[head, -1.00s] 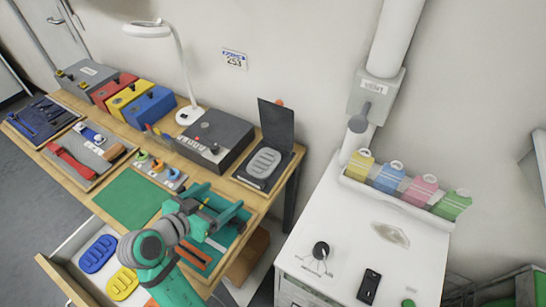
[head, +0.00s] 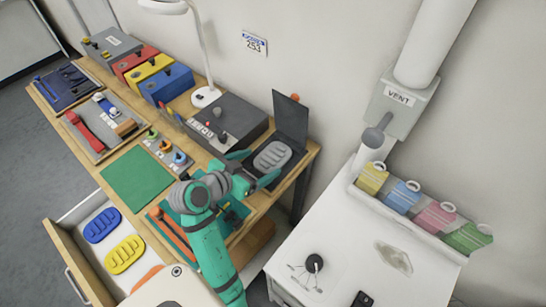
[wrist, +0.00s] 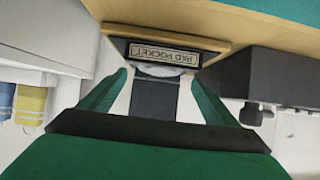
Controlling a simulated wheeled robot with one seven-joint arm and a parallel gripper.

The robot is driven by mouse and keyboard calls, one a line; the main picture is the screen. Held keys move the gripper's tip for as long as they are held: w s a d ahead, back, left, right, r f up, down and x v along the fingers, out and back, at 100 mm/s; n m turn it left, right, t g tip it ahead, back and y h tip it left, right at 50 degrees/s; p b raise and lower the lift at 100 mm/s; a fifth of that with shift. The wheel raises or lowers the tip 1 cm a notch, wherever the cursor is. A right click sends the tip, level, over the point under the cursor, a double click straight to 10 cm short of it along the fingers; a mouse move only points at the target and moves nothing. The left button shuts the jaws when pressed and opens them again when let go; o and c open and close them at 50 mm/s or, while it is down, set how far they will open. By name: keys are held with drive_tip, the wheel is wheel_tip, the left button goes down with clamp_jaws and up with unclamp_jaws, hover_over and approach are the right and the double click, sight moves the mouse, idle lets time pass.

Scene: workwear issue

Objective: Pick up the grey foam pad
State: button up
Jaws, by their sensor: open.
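The grey foam pad (head: 272,156) is a ribbed oval. It lies in a dark pocket box (head: 291,157) whose black lid (head: 290,118) stands open, at the right end of the bench. My gripper (head: 254,169) is open and empty, just in front of the pad, with its fingers pointing toward the pocket. In the wrist view my gripper (wrist: 160,80) has its two green fingers apart. Beyond them is the upside-down "PAD POCKET" label (wrist: 164,54). A pale grey edge shows below that label; I cannot tell whether it is the pad.
A grey control box (head: 224,125) stands left of the pocket. An open drawer (head: 72,256) holds a blue pad (head: 102,226) and a yellow pad (head: 124,254). A white cabinet (head: 340,240) stands to the right, with coloured packs (head: 402,197) along its back. The green mat (head: 136,179) is clear.

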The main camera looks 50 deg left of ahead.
sight(273, 156)
drive_tip(key=shift+r+x, duration=0.15)
drive_tip(key=shift+x, duration=1.2)
drive_tip(key=shift+r+x, duration=0.1)
drive_tip(key=shift+x, duration=1.3)
drive_tip(key=shift+w, duration=0.25)
drive_tip(key=c, duration=1.1)
